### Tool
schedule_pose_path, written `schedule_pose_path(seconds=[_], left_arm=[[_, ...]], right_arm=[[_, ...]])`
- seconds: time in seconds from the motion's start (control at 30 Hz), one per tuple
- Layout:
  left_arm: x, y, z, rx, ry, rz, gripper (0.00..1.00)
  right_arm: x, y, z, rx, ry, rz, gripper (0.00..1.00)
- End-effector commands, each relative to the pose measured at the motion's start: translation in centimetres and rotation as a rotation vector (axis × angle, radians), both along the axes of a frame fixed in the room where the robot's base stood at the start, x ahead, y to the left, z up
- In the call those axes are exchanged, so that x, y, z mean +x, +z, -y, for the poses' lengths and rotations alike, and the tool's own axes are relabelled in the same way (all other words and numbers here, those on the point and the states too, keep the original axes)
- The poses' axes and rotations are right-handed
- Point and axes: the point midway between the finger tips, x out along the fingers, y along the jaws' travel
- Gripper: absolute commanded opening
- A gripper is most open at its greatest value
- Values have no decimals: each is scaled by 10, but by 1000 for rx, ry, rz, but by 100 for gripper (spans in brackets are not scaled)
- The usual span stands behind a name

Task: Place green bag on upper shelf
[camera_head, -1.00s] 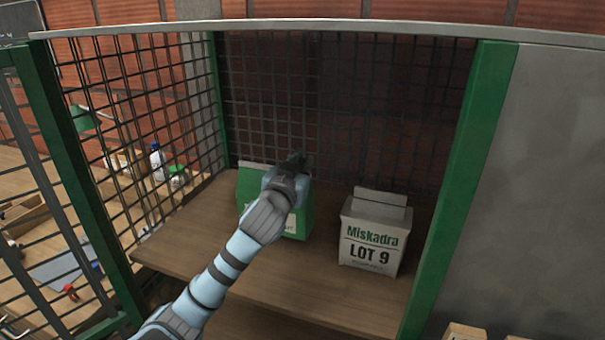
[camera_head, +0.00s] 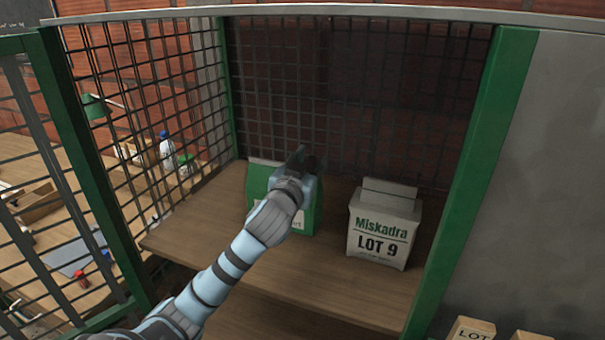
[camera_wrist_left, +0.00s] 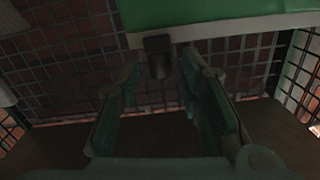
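The green bag (camera_head: 310,210) stands upright on the wooden shelf (camera_head: 195,225) inside the mesh cage, partly hidden behind my left arm. My left gripper (camera_head: 303,158) is at the bag's top right in the head view, seen from behind. In the left wrist view its two fingers (camera_wrist_left: 160,95) are apart with nothing held between them. The green and white bag (camera_wrist_left: 210,15) fills the top of that view, beyond the fingers and clear of the gap. My right gripper is not in view.
A white "Miskadra LOT 9" bag (camera_head: 384,225) stands on the same shelf to the right. A green post (camera_head: 475,170) and mesh walls (camera_head: 150,100) bound the cage. A workbench (camera_head: 60,215) with bottles is outside at left. Shelf front between the bags is clear.

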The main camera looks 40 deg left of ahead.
Motion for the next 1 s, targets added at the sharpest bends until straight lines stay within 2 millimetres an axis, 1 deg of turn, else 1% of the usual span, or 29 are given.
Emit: schedule_pose_path(seconds=[0.27, 0.3, 0.33, 0.4, 0.53, 1.0], left_arm=[[-67, 0, 27, 4, -3, -1, 34], [-76, 1, 31, 2, -4, -3, 34], [-81, 4, 33, 0, -2, -6, 34], [-90, 4, 36, -1, -1, -5, 34], [-99, 3, 39, 0, -1, -1, 34], [-99, 0, 39, 0, 0, 0, 34]], right_arm=[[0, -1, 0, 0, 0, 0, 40], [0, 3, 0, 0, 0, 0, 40], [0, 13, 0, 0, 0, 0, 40], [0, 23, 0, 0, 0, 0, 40], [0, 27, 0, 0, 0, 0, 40], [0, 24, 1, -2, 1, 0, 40]])
